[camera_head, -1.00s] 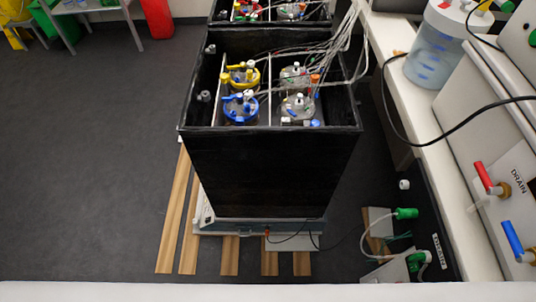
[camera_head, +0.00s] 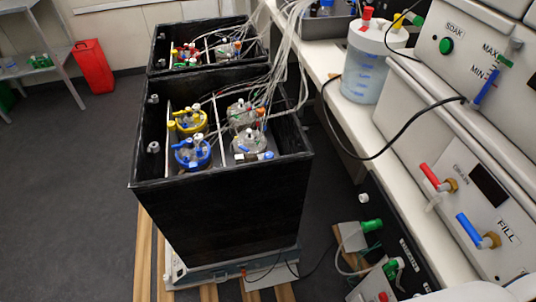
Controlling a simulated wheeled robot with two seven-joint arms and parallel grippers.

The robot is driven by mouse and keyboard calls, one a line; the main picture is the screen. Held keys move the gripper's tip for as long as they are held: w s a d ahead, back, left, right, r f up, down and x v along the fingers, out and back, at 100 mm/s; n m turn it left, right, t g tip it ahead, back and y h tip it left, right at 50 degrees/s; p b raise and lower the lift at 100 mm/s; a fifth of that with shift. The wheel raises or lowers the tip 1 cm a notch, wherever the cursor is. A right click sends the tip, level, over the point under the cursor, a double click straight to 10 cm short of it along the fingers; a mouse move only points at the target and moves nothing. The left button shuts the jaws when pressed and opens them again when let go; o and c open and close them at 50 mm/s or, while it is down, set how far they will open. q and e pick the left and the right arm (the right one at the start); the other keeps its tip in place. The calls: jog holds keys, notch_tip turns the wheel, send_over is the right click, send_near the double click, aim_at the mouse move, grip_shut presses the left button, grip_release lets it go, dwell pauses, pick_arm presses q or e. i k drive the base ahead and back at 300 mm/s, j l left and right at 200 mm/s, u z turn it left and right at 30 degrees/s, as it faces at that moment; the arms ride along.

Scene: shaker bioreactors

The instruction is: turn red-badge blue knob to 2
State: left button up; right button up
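I cannot make out a blue knob with a red badge or a number 2 in this view. On the panel at the right, a blue-handled valve (camera_head: 470,230) sits beside the word FILL, and a red-handled valve (camera_head: 430,177) is above it. Higher up, a blue lever (camera_head: 486,92) stands by the MAX and MIN marks. In the black box, a vessel with a blue ring (camera_head: 192,155) sits in front of one with a yellow ring (camera_head: 187,122). Neither gripper shows.
The open black box (camera_head: 218,215) fills the middle, on wooden slats. A white bench (camera_head: 330,75) with a clear jug (camera_head: 368,65) runs along the right. A black cable loops over it. Grey floor (camera_head: 60,200) is open at the left. A red container (camera_head: 93,66) stands far left.

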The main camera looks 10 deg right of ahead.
aim_at(267, 155)
jog(key=i+j+z, duration=0.1)
jog(key=z, duration=0.3)
jog(key=j+z, duration=0.2)
jog(key=z, duration=0.15)
jog(key=j+z, duration=0.2)
jog(key=z, duration=0.2)
jog(key=i, duration=0.05)
